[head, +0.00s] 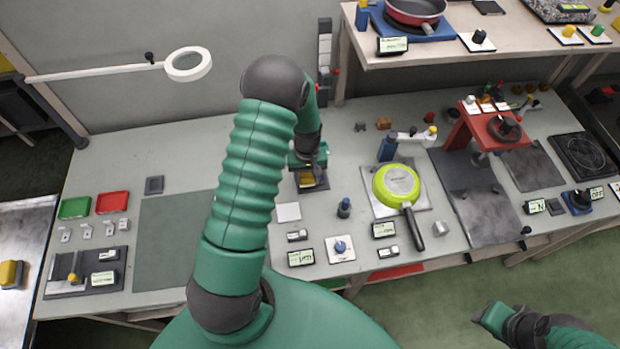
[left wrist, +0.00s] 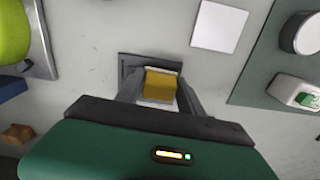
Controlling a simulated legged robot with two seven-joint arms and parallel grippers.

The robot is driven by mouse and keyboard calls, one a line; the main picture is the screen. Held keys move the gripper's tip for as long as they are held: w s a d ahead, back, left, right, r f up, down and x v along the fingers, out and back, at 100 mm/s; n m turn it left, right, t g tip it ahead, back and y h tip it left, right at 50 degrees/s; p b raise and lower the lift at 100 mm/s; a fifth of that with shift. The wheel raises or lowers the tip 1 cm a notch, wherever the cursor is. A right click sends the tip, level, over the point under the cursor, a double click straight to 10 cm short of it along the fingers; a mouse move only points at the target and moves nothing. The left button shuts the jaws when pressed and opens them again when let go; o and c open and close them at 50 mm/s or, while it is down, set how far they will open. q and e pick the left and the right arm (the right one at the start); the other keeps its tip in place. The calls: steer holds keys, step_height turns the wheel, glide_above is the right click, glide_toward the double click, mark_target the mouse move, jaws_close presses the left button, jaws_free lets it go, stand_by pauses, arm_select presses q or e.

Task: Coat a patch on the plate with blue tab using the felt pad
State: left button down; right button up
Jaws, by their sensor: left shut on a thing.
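My left gripper (head: 308,166) is shut on a block with a yellow top (left wrist: 161,84) and a pale lower part, which looks like the felt pad. Both fingers sit along its sides in the left wrist view. The pad is at a small dark tray (left wrist: 137,60), which also shows in the head view (head: 316,184). I cannot tell whether the pad touches the tray. I cannot make out a plate with a blue tab. A blank white square (head: 288,212) lies near the tray. My right gripper (head: 488,317) is low at the right, its fingers unclear.
A lime pan (head: 396,185) sits on a metal sheet right of the gripper. A green-grey mat (head: 170,240) lies left, partly behind my arm. The back left of the bench is clear.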

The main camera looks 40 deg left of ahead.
mark_target(311, 185)
arm_select(q)
steer(key=shift+s+d+r+p, duration=0.15)
steer(key=shift+d+r+p, duration=0.15)
steer(key=shift+r+p, duration=0.3)
steer(key=shift+s+d+r+p, duration=0.1)
steer(key=shift+d+r+p, duration=0.2)
steer(key=shift+r+p, duration=0.25)
steer(key=shift+w+d+r+p, duration=0.1)
steer(key=shift+r+p, duration=0.15)
steer(key=shift+r, duration=0.1)
steer(key=shift+w+d+r+p, duration=0.1)
steer(key=shift+r+p, duration=0.1)
steer(key=shift+r, duration=0.15)
steer(key=shift+r+p, duration=0.35)
steer(key=shift+r, duration=0.05)
steer(key=shift+s+a+r+p, duration=0.1)
steer(key=shift+r+p, duration=0.4)
steer(key=shift+r, duration=0.15)
steer(key=shift+s+a+r+p, duration=0.1)
steer(key=shift+r+p, duration=0.35)
steer(key=shift+r, duration=0.2)
steer(key=shift+w+d, duration=0.1)
steer(key=shift+d, duration=0.05)
